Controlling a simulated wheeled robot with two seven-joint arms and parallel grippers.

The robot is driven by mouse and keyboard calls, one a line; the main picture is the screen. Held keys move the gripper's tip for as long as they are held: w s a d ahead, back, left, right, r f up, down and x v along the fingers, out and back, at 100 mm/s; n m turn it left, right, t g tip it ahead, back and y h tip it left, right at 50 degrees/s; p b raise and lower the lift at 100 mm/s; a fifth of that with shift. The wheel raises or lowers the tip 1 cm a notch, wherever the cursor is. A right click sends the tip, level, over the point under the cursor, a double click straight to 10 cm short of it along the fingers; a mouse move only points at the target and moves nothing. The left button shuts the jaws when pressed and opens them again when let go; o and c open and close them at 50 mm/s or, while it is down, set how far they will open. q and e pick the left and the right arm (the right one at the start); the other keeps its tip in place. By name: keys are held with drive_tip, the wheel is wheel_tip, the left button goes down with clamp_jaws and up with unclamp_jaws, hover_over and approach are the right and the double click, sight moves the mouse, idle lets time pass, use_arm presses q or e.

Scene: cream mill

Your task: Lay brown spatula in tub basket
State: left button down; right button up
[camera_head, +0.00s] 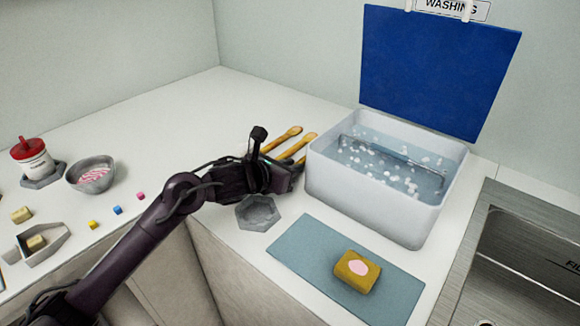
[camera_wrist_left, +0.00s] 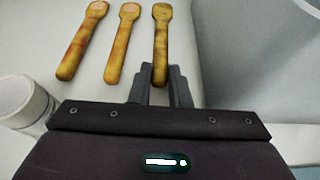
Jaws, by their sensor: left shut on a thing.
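Three wooden-looking spatulas lie side by side on the white counter, left of the tub. In the left wrist view, the rightmost, darker brown spatula (camera_wrist_left: 161,38) has its handle between the fingers of my left gripper (camera_wrist_left: 161,78). The other two, a middle spatula (camera_wrist_left: 123,42) and a left spatula (camera_wrist_left: 82,40), lie apart from the fingers. In the head view, my left gripper (camera_head: 280,178) is beside the tub and partly hides the spatulas. The white tub (camera_head: 360,198) holds water with white foam; a dark-edged basket (camera_head: 395,152) shows inside. My right gripper is out of view.
A grey hexagonal dish (camera_head: 258,212) stands just in front of my left gripper. A blue mat (camera_head: 310,248) with a yellow-brown sponge (camera_head: 356,272) lies before the tub. A blue panel (camera_head: 440,70) rises behind it. A metal sink (camera_head: 520,240) is at right.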

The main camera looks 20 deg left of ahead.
use_arm(q)
drive_tip(key=shift+f, duration=0.1)
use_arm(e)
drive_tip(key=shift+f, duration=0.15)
use_arm(q)
drive_tip(key=c, duration=1.3)
unclamp_jaws()
drive_tip(key=shift+d, duration=0.15)
drive_tip(key=shift+s+a, duration=0.2)
drive_tip(key=shift+s, duration=0.1)
drive_tip(key=v, duration=0.6)
drive_tip(key=shift+s+a+b, duration=0.1)
drive_tip(key=shift+a+b, duration=0.1)
drive_tip(key=shift+b, duration=0.1)
drive_tip(key=shift+s+r, duration=0.4)
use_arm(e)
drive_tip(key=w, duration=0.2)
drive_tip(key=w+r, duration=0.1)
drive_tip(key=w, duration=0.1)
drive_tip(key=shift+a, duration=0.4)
